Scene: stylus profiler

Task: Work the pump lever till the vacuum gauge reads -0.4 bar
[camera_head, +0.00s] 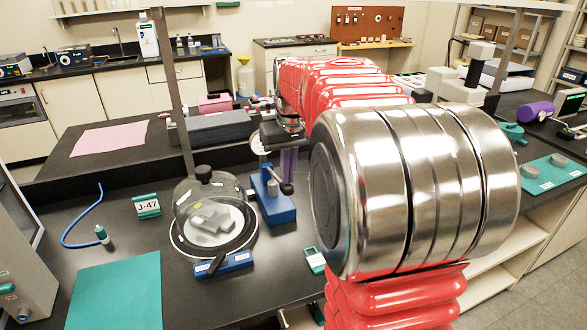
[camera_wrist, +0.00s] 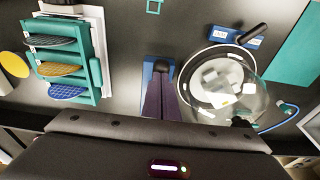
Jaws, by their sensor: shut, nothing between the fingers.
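The blue pump (camera_head: 275,202) stands on the dark bench right of the glass bell jar (camera_head: 212,208). Its short grey lever slants down to a dark ball knob (camera_head: 287,188). A white round gauge (camera_head: 257,143) stands at the pump's top; its reading is too small to tell. My gripper (camera_head: 289,172) points down with its purple fingers together and empty, close to the knob; I cannot tell if they touch. In the wrist view, the shut fingers (camera_wrist: 160,80) lie over the blue pump base (camera_wrist: 148,72) and hide most of the pump.
A blue plate with a black handle (camera_head: 225,263) lies in front of the jar. A teal mat (camera_head: 117,292), blue hose (camera_head: 75,243) and J-47 label (camera_head: 147,206) lie left. A teal wafer rack (camera_wrist: 88,60) shows in the wrist view.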

